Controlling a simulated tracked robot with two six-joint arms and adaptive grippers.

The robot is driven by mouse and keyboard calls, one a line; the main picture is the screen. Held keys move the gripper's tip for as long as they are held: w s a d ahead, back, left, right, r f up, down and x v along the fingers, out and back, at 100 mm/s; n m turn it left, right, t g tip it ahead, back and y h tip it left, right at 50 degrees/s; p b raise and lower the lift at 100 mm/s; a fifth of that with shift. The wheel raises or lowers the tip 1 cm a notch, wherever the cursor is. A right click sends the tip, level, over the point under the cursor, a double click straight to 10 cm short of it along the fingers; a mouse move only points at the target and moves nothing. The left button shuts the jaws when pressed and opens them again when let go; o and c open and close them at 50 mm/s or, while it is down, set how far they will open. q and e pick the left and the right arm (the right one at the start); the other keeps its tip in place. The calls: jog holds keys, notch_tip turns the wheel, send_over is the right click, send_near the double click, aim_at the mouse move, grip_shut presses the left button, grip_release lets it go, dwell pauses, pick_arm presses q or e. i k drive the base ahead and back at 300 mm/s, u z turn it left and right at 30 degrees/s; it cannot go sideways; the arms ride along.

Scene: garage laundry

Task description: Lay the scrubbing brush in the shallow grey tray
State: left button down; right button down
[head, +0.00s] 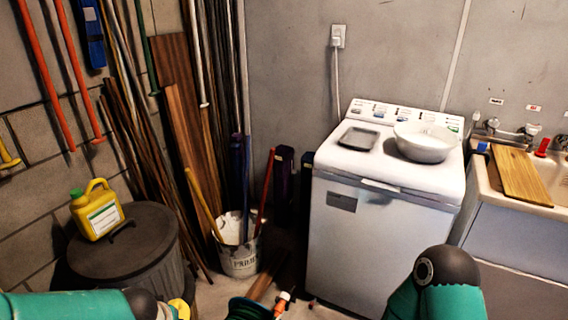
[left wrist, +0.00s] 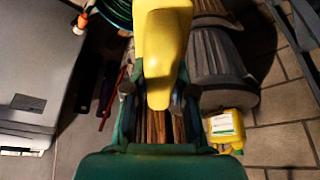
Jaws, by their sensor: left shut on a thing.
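The shallow grey tray (head: 358,138) lies on top of the washing machine (head: 385,190), left of a white bowl (head: 424,142). It looks empty. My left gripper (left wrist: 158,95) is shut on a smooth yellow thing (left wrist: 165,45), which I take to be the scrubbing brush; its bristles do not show. A bit of yellow (head: 180,308) also shows at the bottom edge of the head view, beside my left arm. The left gripper is low and well left of the tray. My right arm shows at the lower right, but its gripper is not in view.
A yellow jug (head: 98,212) stands on a lidded dark bin (head: 125,250) at left. A paint bucket (head: 239,258) with poles stands left of the washer. A green hose (head: 248,308) lies in front. A sink with a wooden board (head: 520,177) is at right.

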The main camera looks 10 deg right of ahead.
aim_at(360, 140)
jog(key=u, duration=0.45)
jog(key=i, duration=0.15)
jog(key=z, duration=1.7)
